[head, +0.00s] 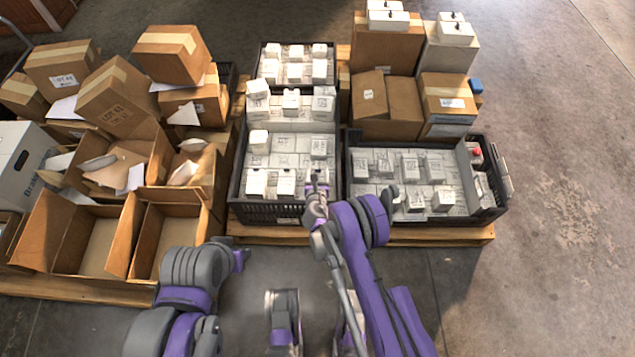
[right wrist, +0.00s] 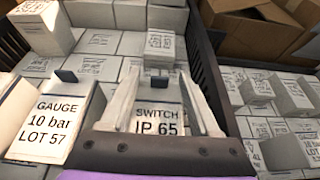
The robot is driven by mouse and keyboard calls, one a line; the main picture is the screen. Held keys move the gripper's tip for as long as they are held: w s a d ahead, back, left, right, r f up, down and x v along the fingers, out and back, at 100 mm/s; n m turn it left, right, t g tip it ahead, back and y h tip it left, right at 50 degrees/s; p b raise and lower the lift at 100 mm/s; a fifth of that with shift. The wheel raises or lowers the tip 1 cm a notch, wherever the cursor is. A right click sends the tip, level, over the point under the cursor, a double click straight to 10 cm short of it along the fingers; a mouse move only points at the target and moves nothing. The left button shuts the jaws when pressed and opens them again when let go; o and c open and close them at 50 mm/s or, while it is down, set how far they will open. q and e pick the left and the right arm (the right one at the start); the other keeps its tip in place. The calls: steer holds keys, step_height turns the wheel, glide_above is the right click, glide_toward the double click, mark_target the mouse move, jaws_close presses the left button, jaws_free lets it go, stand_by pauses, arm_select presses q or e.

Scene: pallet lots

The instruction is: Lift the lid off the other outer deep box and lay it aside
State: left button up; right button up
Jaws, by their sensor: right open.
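Tall white cartons stand at the near edge of a black crate (head: 265,212). In the right wrist view, the SWITCH IP 65 carton (right wrist: 158,119) is at the crate's right side, with a small dark tab on top; its lid seam cannot be made out. My right gripper (head: 318,187) is open, its fingers either side of that carton (right wrist: 157,100); contact cannot be told. It largely hides that carton in the head view. A GAUGE 10 bar carton (right wrist: 58,125) with a dark tab stands left of it. My left gripper (head: 240,260) is off the crate, near the floor gap; its jaws are unclear.
A second black crate (head: 468,217) of white cartons stands to the right. Brown cartons (head: 390,108) are stacked behind it. The concrete floor (head: 560,270) at the right is clear.

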steer(key=shift+w+f, duration=0.15)
steer(key=shift+w, duration=0.25)
jaws_close()
